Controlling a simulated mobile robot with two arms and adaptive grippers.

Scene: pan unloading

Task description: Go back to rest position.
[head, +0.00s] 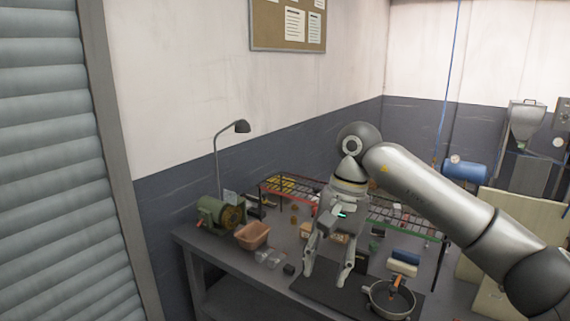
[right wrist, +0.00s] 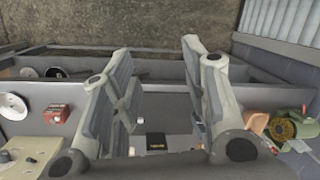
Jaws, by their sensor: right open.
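My right gripper (head: 328,275) hangs over the dark mat on the workbench, with its two fingers pointing down. It is open, with nothing visible between the fingers. Its spread fingers also show in the right wrist view (right wrist: 157,65). A metal pan (head: 376,299) stands on the bench to the right of the gripper, apart from it. Something with an orange part (head: 397,283) is in or over the pan; I cannot tell which. My left gripper is not in view.
The workbench (head: 228,255) holds a green motor (head: 210,211), a brown bin (head: 252,236), a desk lamp (head: 241,126), wire racks (head: 407,215) and several small parts. A blue box (head: 406,256) lies behind the pan. A grey shutter (head: 45,170) stands at the left.

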